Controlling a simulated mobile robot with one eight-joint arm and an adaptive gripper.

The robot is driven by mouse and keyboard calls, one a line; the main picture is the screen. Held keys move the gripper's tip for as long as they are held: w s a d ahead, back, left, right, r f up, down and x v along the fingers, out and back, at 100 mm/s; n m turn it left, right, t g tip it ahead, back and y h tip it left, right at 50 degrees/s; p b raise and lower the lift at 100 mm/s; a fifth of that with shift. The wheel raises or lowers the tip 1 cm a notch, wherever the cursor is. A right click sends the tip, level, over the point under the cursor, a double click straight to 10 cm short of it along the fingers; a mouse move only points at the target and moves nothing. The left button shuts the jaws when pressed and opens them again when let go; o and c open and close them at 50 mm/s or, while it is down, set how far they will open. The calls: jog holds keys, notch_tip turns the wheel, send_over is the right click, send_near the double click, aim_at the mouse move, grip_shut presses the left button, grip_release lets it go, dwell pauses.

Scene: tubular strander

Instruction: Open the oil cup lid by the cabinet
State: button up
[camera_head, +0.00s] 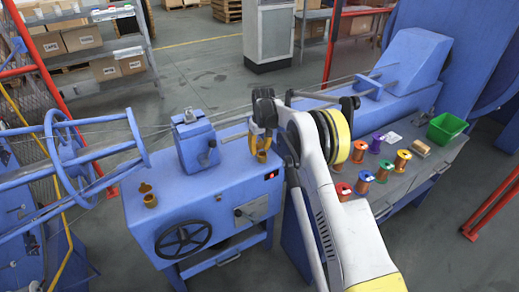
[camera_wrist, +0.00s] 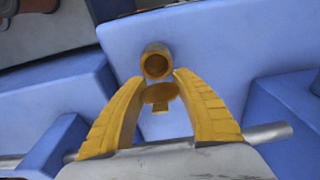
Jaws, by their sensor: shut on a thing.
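A brass-yellow oil cup (camera_wrist: 157,61) stands on the blue surface between my fingertips in the wrist view. Its round mouth shows dark inside. Its lid (camera_wrist: 160,92), a round flap with a small tab, is swung away from the mouth, between my yellow fingers. My gripper (camera_wrist: 158,77) is shut on the lid; the exact contact is hard to see. In the head view my gripper (camera_head: 261,150) points down at the right part of the blue machine cabinet (camera_head: 180,225), largely hiding this cup. Another oil cup (camera_head: 149,197) sits at the cabinet's left end with its lid raised.
A blue upright housing (camera_head: 195,145) stands left of my gripper. A black handwheel (camera_head: 182,239) is on the cabinet front. Several coloured spools and a green bin (camera_head: 446,128) are on the bench at right. Thin wires run above the machine.

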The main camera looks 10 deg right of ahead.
aim_at(261, 152)
jog(key=shift+w+a+r, duration=0.1)
jog(key=shift+w+r, duration=0.05)
jog(key=shift+w, duration=0.05)
jog(key=o, duration=1.3)
jog(key=r, duration=0.4)
jog(key=s+r, duration=0.1)
jog(key=r, duration=0.6)
jog(key=shift+s+d+r, duration=0.2)
jog(key=shift+d+r, duration=0.05)
jog(key=shift+r, duration=0.15)
